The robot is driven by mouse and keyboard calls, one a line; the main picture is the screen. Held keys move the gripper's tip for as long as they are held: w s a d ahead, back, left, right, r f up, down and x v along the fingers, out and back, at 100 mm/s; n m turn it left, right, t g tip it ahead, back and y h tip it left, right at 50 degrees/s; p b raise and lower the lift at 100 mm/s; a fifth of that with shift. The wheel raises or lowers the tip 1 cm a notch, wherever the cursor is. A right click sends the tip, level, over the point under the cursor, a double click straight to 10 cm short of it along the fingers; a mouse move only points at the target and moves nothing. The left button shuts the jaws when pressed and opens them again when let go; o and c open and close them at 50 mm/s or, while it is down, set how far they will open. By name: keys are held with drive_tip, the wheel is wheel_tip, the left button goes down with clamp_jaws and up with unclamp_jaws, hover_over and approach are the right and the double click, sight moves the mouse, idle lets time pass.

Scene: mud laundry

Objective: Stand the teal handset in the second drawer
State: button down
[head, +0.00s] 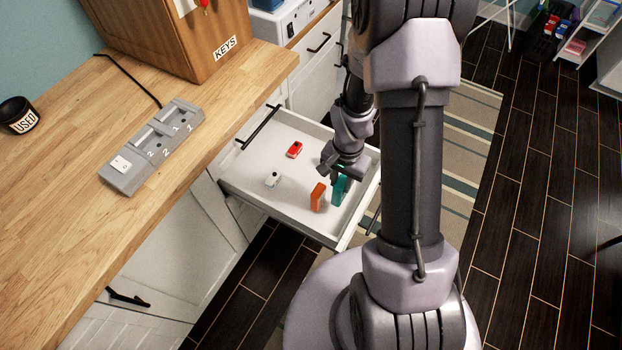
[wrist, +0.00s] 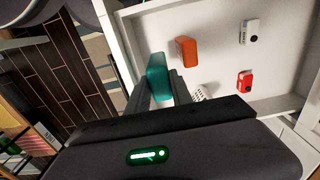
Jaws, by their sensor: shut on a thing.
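The teal handset (head: 340,187) stands upright in the open white drawer (head: 240,179), near the drawer's right side. My gripper (head: 334,172) reaches down into the drawer and is shut on the teal handset. In the wrist view the teal handset (wrist: 157,78) sits between the two fingers (wrist: 161,90). Its lower end is hard to see, so I cannot tell if it touches the drawer floor.
A red item (head: 295,149) and a white item (head: 273,179) lie in the same drawer. A grey charging dock (head: 150,147) with numbered slots, a black cup (head: 17,115) and a wooden KEYS cabinet (head: 175,40) are on the counter (head: 75,225). The drawer's middle is mostly clear.

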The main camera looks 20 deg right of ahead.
sight(338, 196)
wheel_tip(338, 196, down, 8)
drive_tip(key=b, duration=0.2)
drive_tip(key=shift+b, duration=0.35)
drive_tip(key=shift+f, duration=0.25)
drive_tip(key=c, duration=1.1)
unclamp_jaws()
drive_tip(key=shift+r, duration=0.1)
drive_tip(key=shift+c, duration=0.2)
